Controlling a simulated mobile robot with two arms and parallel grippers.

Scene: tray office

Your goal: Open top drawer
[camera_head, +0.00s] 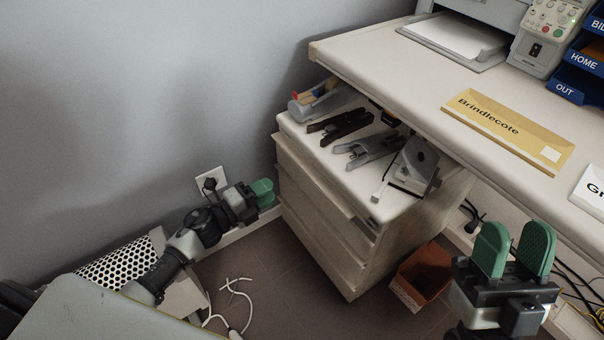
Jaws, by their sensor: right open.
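A pale wooden drawer cabinet (405,240) stands under the desk, with its stacked drawer fronts facing lower left. The top drawer (318,185) is the uppermost front, just under the white cabinet top, and looks closed. My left gripper (264,190) has green fingertips near the far left edge of the drawer fronts, below the top drawer in the picture. Its fingertips overlap in view, so its opening and any contact are unclear. My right gripper (513,249) is open and empty, with green fingers pointing up, right of the cabinet and in front of the desk.
On the cabinet top lie a black stapler (341,126), a grey stapler (370,149) and a hole punch (413,168). The desk (400,60) overhangs the cabinet. An orange-brown bin (424,274) stands right of it. A white cable (236,300) lies on otherwise clear floor before the drawers.

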